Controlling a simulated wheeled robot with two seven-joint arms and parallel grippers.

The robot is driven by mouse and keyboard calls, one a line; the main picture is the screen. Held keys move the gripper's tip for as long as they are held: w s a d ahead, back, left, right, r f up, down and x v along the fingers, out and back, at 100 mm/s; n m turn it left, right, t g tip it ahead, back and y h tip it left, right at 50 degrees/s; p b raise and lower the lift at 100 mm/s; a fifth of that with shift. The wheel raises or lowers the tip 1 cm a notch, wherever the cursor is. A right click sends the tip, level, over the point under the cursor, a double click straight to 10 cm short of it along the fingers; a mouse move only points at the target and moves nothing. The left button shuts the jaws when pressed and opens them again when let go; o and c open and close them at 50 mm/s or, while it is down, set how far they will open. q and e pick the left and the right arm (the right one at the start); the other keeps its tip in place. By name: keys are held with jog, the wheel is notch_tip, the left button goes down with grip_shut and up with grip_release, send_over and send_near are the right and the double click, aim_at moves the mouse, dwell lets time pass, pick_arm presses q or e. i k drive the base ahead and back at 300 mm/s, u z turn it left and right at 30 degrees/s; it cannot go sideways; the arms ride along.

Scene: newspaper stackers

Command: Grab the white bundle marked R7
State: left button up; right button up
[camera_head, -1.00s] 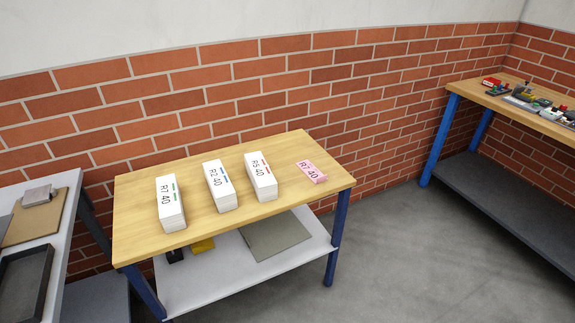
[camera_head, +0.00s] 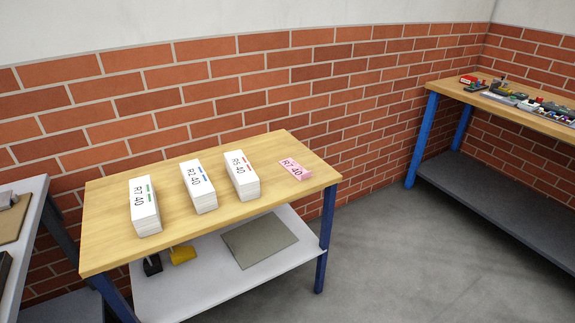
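The white bundle marked R7 40 (camera_head: 145,207), with a green mark, stands at the left on the wooden table top (camera_head: 230,234). To its right are a white bundle with a blue mark, reading R2 40 (camera_head: 198,187), and a white bundle with a red mark, reading R5 40 (camera_head: 242,177). A small, flatter pink bundle marked R7 40 (camera_head: 294,169) lies at the right. The bundles stand apart from one another. Neither of my grippers is in view.
A lower white shelf (camera_head: 190,289) holds a grey flat sheet (camera_head: 259,240), a yellow item (camera_head: 182,255) and a black item (camera_head: 152,265). Another workbench (camera_head: 447,87) with small parts stands right. A white table edge is at left. Grey floor (camera_head: 400,260) lies open between the benches.

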aim_at(146, 218)
jog(key=u, duration=0.3)
jog(key=k, duration=0.45)
jog(key=u, duration=0.9)
jog(key=i, duration=0.8)
jog(key=z, duration=0.7)
